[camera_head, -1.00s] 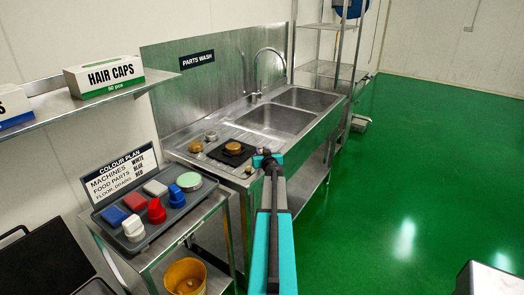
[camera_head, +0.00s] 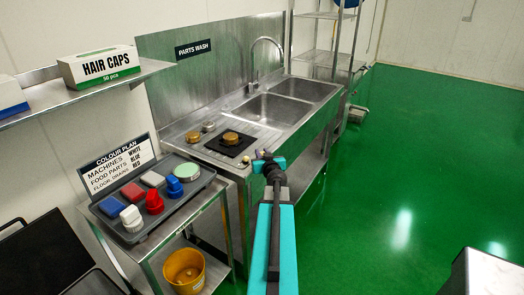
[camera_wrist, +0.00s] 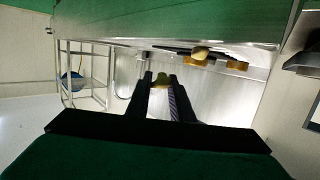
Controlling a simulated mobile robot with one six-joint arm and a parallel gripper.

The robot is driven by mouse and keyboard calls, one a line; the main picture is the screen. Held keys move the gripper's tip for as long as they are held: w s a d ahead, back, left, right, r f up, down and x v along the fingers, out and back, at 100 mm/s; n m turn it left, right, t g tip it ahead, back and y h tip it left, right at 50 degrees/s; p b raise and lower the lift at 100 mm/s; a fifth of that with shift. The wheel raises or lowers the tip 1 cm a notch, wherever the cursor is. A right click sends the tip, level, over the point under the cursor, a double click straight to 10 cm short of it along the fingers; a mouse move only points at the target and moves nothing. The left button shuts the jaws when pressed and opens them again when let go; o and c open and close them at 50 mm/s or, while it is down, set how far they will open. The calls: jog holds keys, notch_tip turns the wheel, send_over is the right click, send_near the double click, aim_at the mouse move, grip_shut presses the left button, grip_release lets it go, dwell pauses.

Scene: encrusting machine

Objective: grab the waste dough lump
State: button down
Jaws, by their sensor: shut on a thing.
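My gripper (camera_wrist: 162,88) is shut on a small olive-yellow lump (camera_wrist: 162,78), which looks like the waste dough lump. It shows between the two dark fingertips in the wrist view; the fingers hide its sides. In the head view my gripper (camera_head: 263,156) is off the front edge of the sink unit, and the held lump is too small there to make out. A small pale roundish piece (camera_head: 246,159) lies near the drainboard's front corner, just left of my gripper.
The drainboard bears a black mat (camera_head: 217,148) with a brass part (camera_head: 231,138) on it, and another brass part (camera_head: 193,136) behind. A brush tray (camera_head: 140,232) and a yellow bucket (camera_head: 184,271) stand left. Green floor (camera_head: 400,180) is free to the right.

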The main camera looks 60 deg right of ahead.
jog(key=shift+s+a, duration=0.45)
jog(key=shift+a, duration=0.1)
